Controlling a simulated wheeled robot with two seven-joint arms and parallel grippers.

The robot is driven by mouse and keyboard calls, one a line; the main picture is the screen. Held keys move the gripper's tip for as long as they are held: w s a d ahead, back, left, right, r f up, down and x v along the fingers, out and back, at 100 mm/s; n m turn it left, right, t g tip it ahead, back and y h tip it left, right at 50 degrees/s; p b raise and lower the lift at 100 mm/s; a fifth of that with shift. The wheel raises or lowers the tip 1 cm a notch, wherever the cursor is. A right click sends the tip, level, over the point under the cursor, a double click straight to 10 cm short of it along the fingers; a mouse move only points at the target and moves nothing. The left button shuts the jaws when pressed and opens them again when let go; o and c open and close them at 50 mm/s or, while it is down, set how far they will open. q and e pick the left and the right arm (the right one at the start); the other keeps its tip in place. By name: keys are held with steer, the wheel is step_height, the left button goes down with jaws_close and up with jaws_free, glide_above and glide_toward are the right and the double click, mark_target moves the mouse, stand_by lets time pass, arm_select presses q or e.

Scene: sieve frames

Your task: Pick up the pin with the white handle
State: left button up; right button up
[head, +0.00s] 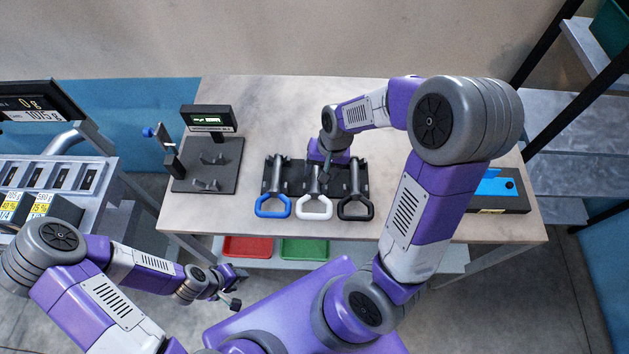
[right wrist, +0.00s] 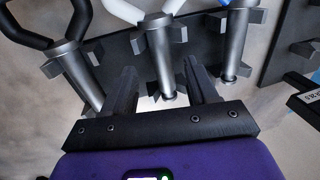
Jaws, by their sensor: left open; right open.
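The pin with the white handle (head: 314,207) lies in the middle of a dark rack (head: 293,188), between a blue-handled pin (head: 272,206) and a black-handled pin (head: 356,208). My right gripper (head: 327,172) is over the far end of the white-handled pin. In the right wrist view, my right gripper (right wrist: 160,68) is open, and the grey shaft of the white-handled pin (right wrist: 162,60) shows between its fingers. Whether the fingers have come down beside the shaft, I cannot tell. My left gripper (head: 238,289) is open and empty, in front of the table.
A dark stand with a lit display (head: 207,120) is left of the rack on the table (head: 260,105). A black case with a blue top (head: 498,188) lies at the right. Red (head: 247,247) and green (head: 304,249) trays sit on a lower shelf.

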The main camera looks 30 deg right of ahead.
mark_target(317, 174)
steer(key=f, duration=0.2)
steer(key=w+f+b, duration=0.1)
steer(key=f, duration=0.1)
steer(key=shift+w+a, duration=0.1)
steer(key=shift+a, duration=0.15)
jaws_close()
